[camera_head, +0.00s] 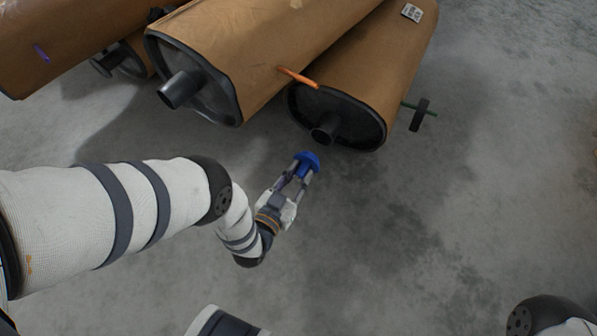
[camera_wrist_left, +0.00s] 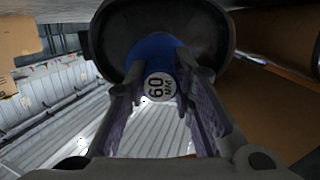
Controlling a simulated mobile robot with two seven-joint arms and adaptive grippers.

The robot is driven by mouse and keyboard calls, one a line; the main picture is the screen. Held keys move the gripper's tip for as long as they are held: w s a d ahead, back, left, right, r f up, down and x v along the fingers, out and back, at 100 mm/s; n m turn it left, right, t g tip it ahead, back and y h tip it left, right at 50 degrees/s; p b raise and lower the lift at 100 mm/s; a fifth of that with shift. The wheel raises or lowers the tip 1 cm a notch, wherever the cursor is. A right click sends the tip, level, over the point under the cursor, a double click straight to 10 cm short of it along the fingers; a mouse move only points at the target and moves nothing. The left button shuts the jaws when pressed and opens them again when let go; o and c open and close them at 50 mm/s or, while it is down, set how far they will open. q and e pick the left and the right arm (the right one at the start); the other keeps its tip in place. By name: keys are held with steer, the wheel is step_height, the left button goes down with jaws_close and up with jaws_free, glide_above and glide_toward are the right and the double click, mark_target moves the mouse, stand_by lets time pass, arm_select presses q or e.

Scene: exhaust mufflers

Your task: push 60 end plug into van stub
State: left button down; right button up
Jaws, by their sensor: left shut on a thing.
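My left gripper (camera_head: 299,172) is shut on a blue end plug (camera_head: 307,160). In the left wrist view the gripper's two fingers (camera_wrist_left: 160,92) grip the plug (camera_wrist_left: 153,50) from either side, and its round pale label (camera_wrist_left: 161,87) reads 60. The nearest stub (camera_head: 324,133) is a short dark pipe on the dark end of the right-hand brown-wrapped muffler (camera_head: 372,70). In the head view the plug is just in front of this stub, apparently apart from it. In the wrist view the plug hides the stub against the muffler's dark end (camera_wrist_left: 112,30). My right gripper is out of view.
Another wrapped muffler (camera_head: 255,40) with a stub (camera_head: 181,89) lies to the left, with more behind it. An orange piece (camera_head: 297,77) lies between the two front mufflers. A green rod with a black end (camera_head: 420,113) sticks out right. The floor (camera_head: 430,240) in front is clear.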

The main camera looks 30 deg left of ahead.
mark_target(309, 159)
arm_select(q)
steer(key=shift+a, duration=0.1)
steer(key=shift+w+f+b, duration=0.1)
steer(key=shift+w+b, duration=0.2)
steer(key=shift+w, duration=0.15)
steer(key=w+b, duration=0.2)
steer(key=w, duration=0.2)
steer(key=shift+w, duration=0.2)
steer(key=shift+w+b, duration=0.2)
steer(key=shift+b, duration=0.1)
steer(key=shift+w, duration=1.15)
stand_by(0.6)
steer(key=shift+w+d, duration=0.2)
steer(key=shift+w, duration=0.1)
steer(key=c, duration=1.3)
jaws_free()
